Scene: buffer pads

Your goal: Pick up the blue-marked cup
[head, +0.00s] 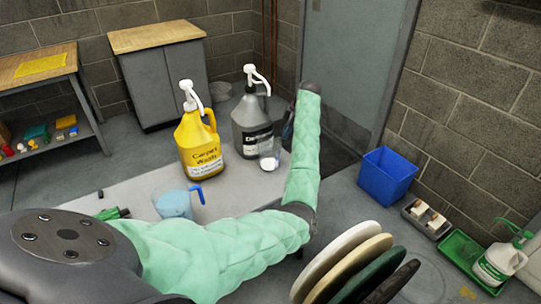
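A clear cup with a blue handle and bluish body (176,204) stands on the pale bench top, left of centre. My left gripper (287,128) is a small dark shape beside the sleeve's upper end, near the smaller cup and well right of the blue-handled one. Its fingers are mostly hidden, so I cannot tell their opening. My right gripper is not in view.
A yellow carpet-wash jug (198,148) and a grey jug (251,128), both with white pumps, stand behind the blue-handled cup. A green-ended object (112,213) lies at its left. Round pads (340,252) stand at the front right. A blue bin (386,176) is on the floor.

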